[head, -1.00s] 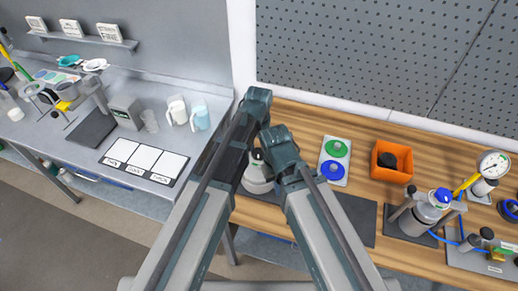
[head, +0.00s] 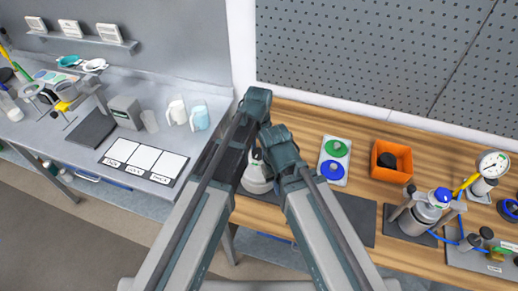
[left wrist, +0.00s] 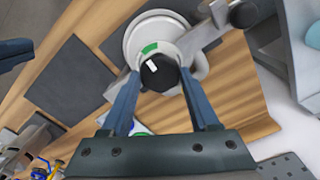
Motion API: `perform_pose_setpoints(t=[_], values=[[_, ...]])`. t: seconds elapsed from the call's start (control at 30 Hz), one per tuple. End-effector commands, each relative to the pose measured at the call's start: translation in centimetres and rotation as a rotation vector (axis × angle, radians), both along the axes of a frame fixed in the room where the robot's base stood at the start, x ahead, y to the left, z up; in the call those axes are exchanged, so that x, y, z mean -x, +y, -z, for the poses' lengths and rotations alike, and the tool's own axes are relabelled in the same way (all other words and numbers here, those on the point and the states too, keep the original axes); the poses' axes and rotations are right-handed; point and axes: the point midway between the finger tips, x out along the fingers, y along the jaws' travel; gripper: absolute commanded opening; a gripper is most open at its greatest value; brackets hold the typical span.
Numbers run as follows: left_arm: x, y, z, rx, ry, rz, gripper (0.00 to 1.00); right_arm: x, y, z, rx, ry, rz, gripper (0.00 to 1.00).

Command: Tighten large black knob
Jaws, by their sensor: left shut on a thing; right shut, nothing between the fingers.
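The large black knob (left wrist: 158,73) with a white mark sits on top of a round pale vessel (left wrist: 140,32) in the left wrist view. A green band (left wrist: 150,48) shows on the collar beside the knob. My left gripper (left wrist: 161,75) is shut on the knob, one blue finger on each side. In the head view the vessel (head: 257,178) stands on the wooden bench, and my arms partly hide its top. My right gripper (head: 284,150) is shut and empty just right of the vessel; its fingertips are hard to make out.
A dark mat (head: 357,218) is bare. A grey bench (head: 100,180) stands left; a pegboard (head: 380,55) rises behind.

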Motion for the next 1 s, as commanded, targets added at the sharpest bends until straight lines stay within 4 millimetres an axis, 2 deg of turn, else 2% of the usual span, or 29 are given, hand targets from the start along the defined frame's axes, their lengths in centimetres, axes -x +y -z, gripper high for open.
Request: perform_pose_setpoints(t=[0.1,0.13,0.3,0.73,1.0], values=[[-0.1,0.0,-0.1,-0.001,-0.003,-0.001,0.06,0.0,0.0,-0.1,0.0,0.0,0.0,0.0],[-0.1,0.0,-0.1,-0.001,-0.003,-0.001,0.65,0.0,0.0,-0.1,0.0,0.0,0.0,0.0],[-0.1,0.0,-0.1,-0.001,-0.002,-0.001,0.92,0.0,0.0,-0.1,0.0,0.0,0.0,0.0],[0.0,0.0,-0.5,-0.001,-0.001,-0.001,0.92,0.0,0.0,-0.5,0.0,0.0,0.0,0.0],[0.0,0.0,-2.9,-0.001,-0.001,-0.001,0.92,0.0,0.0,-2.9,-0.001,0.001,0.001,0.0]])
